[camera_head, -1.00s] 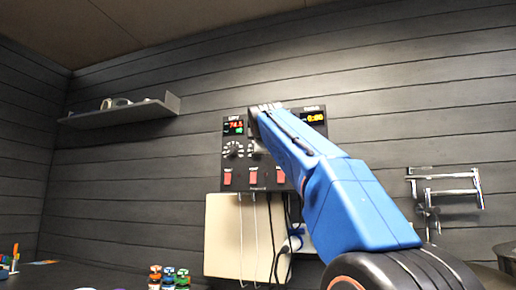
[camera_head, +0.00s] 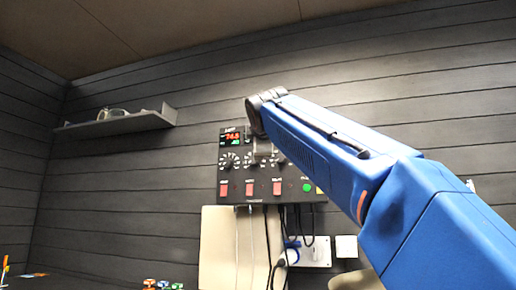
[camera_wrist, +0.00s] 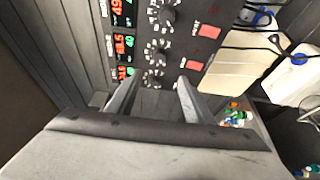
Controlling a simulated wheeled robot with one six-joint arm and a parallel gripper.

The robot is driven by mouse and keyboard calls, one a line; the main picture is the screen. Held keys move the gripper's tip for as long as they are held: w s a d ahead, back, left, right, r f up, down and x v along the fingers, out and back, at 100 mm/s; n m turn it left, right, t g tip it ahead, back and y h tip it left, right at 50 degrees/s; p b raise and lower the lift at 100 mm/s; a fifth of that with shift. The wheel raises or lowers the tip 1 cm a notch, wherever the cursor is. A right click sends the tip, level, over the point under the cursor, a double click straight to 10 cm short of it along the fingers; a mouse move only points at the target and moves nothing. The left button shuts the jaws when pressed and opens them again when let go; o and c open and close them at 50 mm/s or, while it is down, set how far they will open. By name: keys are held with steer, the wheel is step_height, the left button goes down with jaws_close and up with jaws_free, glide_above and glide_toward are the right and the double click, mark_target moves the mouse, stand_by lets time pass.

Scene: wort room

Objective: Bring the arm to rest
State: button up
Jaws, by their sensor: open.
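My blue arm reaches up from the lower right in the head view, in front of a black control panel (camera_head: 232,180). My gripper (camera_wrist: 155,88) shows in the wrist view with its two grey fingers apart and nothing between them. The panel lies beyond the fingertips, with red displays, dials and red switches; the wrist view cannot tell me the exact gap. In the head view the arm hides the panel's upper right part, and the fingers are hard to make out.
A wall shelf (camera_head: 115,124) holding a few items is at the left. Below the panel hang a pale board (camera_head: 219,245), dark cables and a white socket box (camera_head: 316,252). Small colourful-capped bottles (camera_head: 163,285) stand at the bottom edge.

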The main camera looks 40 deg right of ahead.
stand_by(0.4)
steer(key=s+a+f+m+g+y, duration=0.1)
steer(key=a+f+m+g+y, duration=0.15)
steer(key=f, duration=0.85)
steer(key=s+a+f+m+g+y, duration=0.1)
steer(key=s+a+f, duration=0.15)
steer(key=f, duration=0.95)
steer(key=a+f+m+g+y, duration=0.1)
steer(key=a+f+m+y, duration=0.15)
steer(key=f, duration=0.85)
steer(key=s+a+f+m+g+y, duration=0.1)
steer(key=s+f, duration=0.5)
steer(key=f, duration=0.7)
steer(key=s+a+f+m+g+y, duration=0.1)
steer(key=s+a+f+m+g, duration=0.2)
steer(key=s+f, duration=0.4)
steer(key=s+a+f+m+g+y, duration=0.1)
steer(key=s+a+f, duration=0.3)
steer(key=f, duration=1.6)
steer(key=s+m+g, duration=0.1)
steer(key=s, duration=0.2)
steer(key=shift+a, duration=0.35)
steer(key=shift+r, duration=0.1)
